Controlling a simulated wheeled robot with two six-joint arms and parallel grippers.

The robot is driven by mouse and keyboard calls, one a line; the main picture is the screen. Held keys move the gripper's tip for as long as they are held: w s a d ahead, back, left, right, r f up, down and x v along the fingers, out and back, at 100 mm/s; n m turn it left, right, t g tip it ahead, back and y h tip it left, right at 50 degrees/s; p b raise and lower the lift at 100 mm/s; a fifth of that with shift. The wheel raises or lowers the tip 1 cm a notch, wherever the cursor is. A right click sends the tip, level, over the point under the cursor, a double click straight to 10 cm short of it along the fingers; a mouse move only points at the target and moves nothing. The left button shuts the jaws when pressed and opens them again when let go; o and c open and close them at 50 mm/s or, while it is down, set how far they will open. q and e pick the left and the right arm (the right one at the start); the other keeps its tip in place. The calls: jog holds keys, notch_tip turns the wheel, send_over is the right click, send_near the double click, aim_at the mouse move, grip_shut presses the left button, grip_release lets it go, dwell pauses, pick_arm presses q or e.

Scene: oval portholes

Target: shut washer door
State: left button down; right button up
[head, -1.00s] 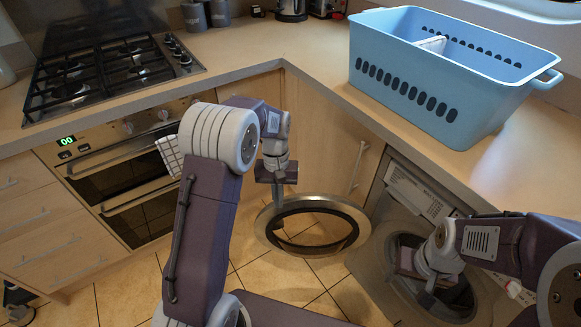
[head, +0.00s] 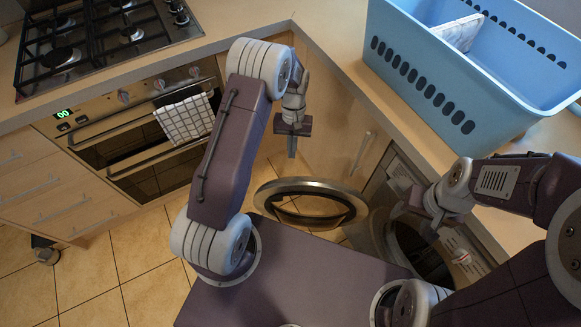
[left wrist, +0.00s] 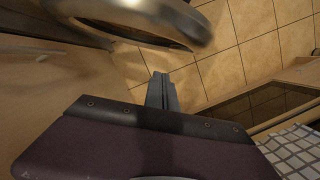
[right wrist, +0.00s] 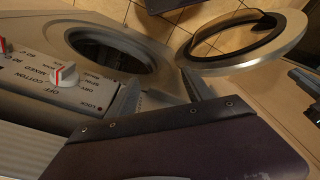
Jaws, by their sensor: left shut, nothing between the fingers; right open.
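The door also shows in the left wrist view (left wrist: 140,18) and the right wrist view (right wrist: 245,45). The round washer opening (right wrist: 112,50) is dark and uncovered. My left gripper (head: 292,150) is shut and empty, pointing down above and behind the door, apart from it. My right gripper (head: 425,226) is open and empty, close to the washer front by the opening. In the right wrist view its fingers (right wrist: 160,95) are spread beside the control panel.
A blue basket (head: 440,75) stands on the counter above the washer. An oven (head: 135,130) with a checked towel (head: 186,118) on its handle is at the left, under a gas hob (head: 95,45).

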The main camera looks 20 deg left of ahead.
pick_arm(q)
jog(key=s+f, duration=0.1)
jog(key=s+d+f, duration=0.1)
jog(key=s, duration=0.1)
jog(key=s+f, duration=0.1)
jog(key=s, duration=0.1)
jog(key=shift+d, duration=0.15)
